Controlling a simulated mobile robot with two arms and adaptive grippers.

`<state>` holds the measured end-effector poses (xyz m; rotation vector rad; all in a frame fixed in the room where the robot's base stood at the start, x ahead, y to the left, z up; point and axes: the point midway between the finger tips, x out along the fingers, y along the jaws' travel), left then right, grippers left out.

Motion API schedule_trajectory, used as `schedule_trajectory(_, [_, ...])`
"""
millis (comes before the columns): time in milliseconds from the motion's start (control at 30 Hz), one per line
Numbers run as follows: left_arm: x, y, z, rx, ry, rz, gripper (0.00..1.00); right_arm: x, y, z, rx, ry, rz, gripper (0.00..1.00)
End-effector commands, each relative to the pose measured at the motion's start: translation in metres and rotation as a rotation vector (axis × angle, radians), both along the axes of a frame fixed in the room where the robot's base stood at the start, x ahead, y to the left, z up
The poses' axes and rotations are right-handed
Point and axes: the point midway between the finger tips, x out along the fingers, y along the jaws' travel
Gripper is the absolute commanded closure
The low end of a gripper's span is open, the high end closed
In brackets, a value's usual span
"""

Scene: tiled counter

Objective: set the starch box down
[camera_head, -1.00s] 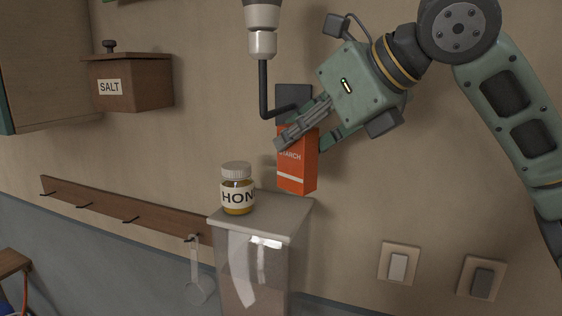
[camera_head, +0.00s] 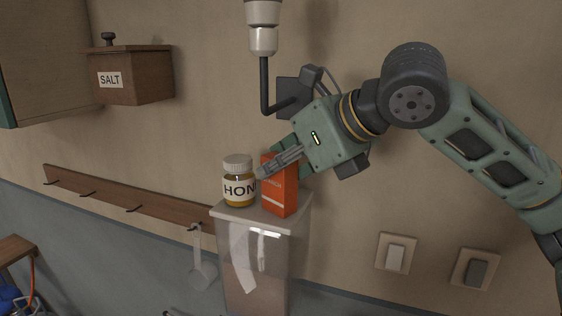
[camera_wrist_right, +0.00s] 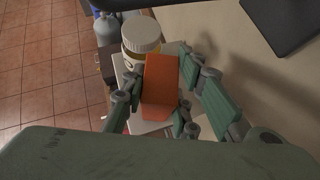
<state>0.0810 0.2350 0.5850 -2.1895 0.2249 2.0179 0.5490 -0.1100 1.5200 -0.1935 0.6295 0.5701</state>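The orange starch box (camera_head: 279,190) stands on top of a pale-topped pedestal (camera_head: 236,212), right of the honey jar (camera_head: 239,187). Its base appears to meet the pedestal top. My right gripper (camera_head: 272,163) is around the upper part of the box, with one finger across its front. In the right wrist view, the box (camera_wrist_right: 161,85) lies between the fingers, which appear closed on its sides; the contact is partly hidden. The jar's white lid (camera_wrist_right: 141,32) is just beyond it. My left gripper is not in view.
A dark bent rod (camera_head: 264,88) hangs above the pedestal, close to my right gripper. The wall is right behind. The pedestal top has little free room.

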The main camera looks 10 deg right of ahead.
Motion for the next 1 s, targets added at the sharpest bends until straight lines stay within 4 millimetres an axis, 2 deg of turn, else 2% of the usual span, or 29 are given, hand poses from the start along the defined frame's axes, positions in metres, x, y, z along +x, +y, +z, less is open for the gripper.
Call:
schedule_trajectory(33, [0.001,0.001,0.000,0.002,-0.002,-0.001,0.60,0.000,0.000,0.000,-0.001,0.001,0.000,0.68])
schedule_trajectory(200, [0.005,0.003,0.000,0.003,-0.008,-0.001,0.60,0.000,0.000,0.000,-0.001,0.001,0.000,0.54])
schedule_trajectory(567, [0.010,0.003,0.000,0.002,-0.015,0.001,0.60,0.000,-0.001,0.004,0.000,-0.001,-0.002,0.54])
schedule_trajectory(767, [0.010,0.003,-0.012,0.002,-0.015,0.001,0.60,-0.021,-0.015,0.021,0.001,-0.005,-0.002,0.54])
schedule_trajectory(1000, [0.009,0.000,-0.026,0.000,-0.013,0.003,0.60,-0.056,-0.038,0.053,0.001,-0.004,-0.001,0.54])
